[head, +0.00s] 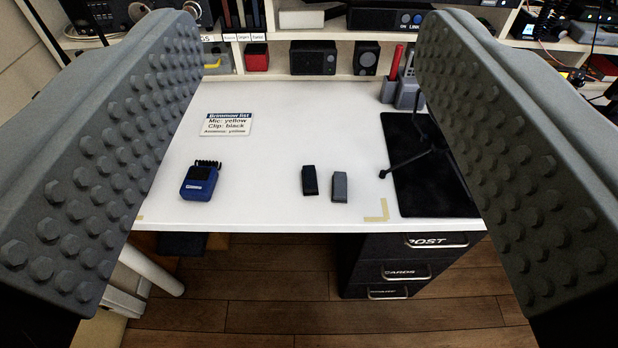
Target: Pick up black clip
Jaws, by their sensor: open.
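Two small clips lie side by side near the front of the white desk. The left one is the black clip (310,180), and the one to its right is a dark grey clip (339,186). My gripper (305,185) is open, with one wide studded grey jaw at each side of the view. Nothing is held between the jaws, and both clips show in the gap, apart from the jaws and further off. A card (226,124) on the desk reads "Mic: yellow, Clip: black, Antenna: yellow".
A blue radio (198,184) with a coiled cord sits left on the desk (270,140). A black mat (440,185) with a thin black stand (412,158) is on the right. Shelves with speakers (313,58) line the back. Drawers (410,262) are below.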

